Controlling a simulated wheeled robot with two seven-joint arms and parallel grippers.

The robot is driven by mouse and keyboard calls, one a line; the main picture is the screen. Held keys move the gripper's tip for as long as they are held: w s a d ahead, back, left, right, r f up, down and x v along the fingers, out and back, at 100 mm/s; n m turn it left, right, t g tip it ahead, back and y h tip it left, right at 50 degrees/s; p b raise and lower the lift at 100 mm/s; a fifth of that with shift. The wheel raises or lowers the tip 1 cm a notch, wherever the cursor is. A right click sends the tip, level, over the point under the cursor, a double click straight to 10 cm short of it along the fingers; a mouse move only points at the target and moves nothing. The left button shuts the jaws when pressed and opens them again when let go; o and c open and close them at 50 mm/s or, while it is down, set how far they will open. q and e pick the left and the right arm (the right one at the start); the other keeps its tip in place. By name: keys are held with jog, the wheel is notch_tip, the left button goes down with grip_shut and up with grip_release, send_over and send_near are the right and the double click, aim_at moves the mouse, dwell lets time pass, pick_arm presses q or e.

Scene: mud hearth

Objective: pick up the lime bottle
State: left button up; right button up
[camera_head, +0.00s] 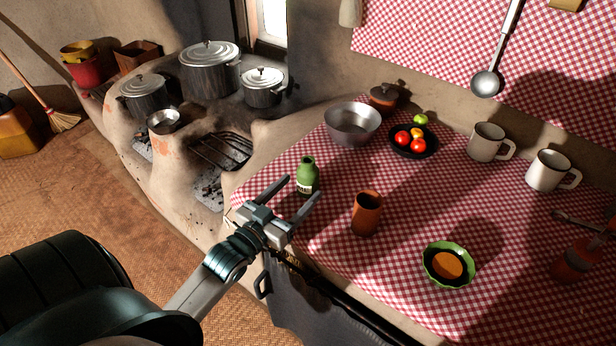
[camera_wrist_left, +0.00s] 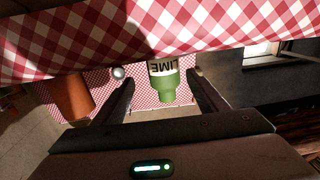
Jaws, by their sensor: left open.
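The lime bottle (camera_head: 308,175) is a small green bottle with a white label. It stands upright on the red checked cloth near the table's left edge. In the left wrist view the bottle (camera_wrist_left: 167,84) appears upside down between the fingers, with "LIME" on its label. My left gripper (camera_head: 305,192) is open, its two fingers pointing at the bottle from the front edge. In the head view one finger reaches the bottle's left side and the other lies to its lower right. I cannot tell whether either finger touches it. My right gripper is not in view.
A clay cup (camera_head: 366,214) stands close to the right of my left gripper. A metal bowl (camera_head: 352,124) is behind the bottle. A green-rimmed plate (camera_head: 448,265), a dark fruit dish (camera_head: 413,141) and two mugs (camera_head: 487,142) stand farther right. The clay stove (camera_head: 215,160) is to the left.

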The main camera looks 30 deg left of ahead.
aim_at(301, 185)
pick_arm(q)
jog(key=shift+w, duration=0.35)
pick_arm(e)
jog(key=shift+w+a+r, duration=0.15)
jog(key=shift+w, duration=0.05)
pick_arm(q)
jog(key=shift+w, duration=0.1)
jog(key=shift+w+a, duration=0.1)
jog(key=shift+w, duration=0.45)
jog(key=w, duration=0.2)
jog(key=w+p, duration=0.1)
jog(key=shift+a+f, duration=0.1)
jog(key=shift+a, duration=0.15)
jog(key=shift+w, duration=0.5)
jog(key=shift+d, duration=0.1)
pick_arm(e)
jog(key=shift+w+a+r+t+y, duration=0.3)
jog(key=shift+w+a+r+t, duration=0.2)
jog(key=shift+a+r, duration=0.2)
pick_arm(q)
jog(key=shift+f, duration=0.1)
